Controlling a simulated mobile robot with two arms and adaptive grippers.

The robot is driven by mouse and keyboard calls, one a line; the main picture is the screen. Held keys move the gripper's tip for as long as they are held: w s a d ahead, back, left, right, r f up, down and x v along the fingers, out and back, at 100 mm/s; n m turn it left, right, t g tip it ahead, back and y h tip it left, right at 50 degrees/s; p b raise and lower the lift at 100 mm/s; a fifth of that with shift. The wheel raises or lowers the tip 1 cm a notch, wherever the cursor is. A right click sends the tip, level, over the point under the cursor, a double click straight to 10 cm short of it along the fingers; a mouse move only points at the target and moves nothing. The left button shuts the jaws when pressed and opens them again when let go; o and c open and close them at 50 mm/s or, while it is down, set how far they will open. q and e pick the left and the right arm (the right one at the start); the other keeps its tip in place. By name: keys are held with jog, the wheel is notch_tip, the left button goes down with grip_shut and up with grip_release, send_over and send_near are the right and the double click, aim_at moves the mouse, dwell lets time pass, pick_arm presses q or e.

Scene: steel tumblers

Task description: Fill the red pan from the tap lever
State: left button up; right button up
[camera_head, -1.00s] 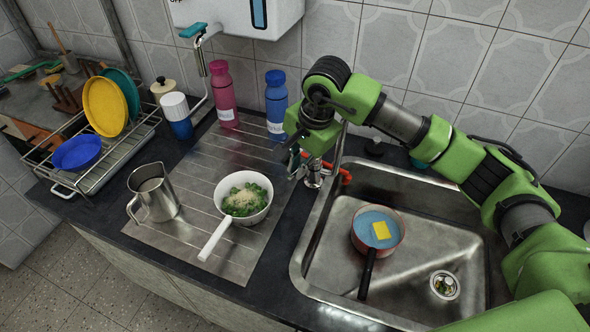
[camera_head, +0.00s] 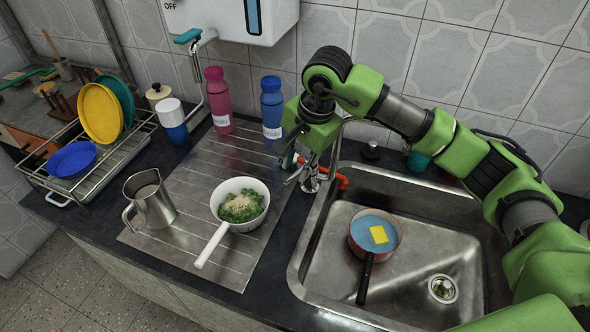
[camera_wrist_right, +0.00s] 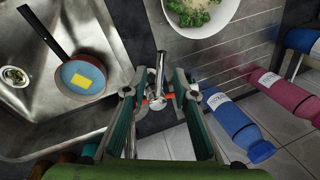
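The red pan (camera_head: 353,240) stands in the steel sink, its dark handle pointing toward the front. A blue surface fills its inside, with a yellow square (camera_head: 379,234) on it. The pan also shows in the right wrist view (camera_wrist_right: 99,70). The tap (camera_head: 312,178) rises at the sink's back left corner with a red lever (camera_head: 344,178). My right gripper (camera_head: 296,168) is at the tap. In the right wrist view its fingers (camera_wrist_right: 156,88) are apart, with the tap (camera_wrist_right: 160,75) and red lever (camera_wrist_right: 157,103) between them; contact is unclear. My left gripper is out of view.
A white pan (camera_head: 222,224) with green food stands on the drainboard beside a steel jug (camera_head: 155,208). Blue (camera_head: 272,105) and pink (camera_head: 218,98) bottles stand near the wall. A dish rack (camera_head: 52,187) is at left.

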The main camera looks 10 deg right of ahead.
jog(key=v, duration=0.9)
jog(key=shift+r, duration=0.15)
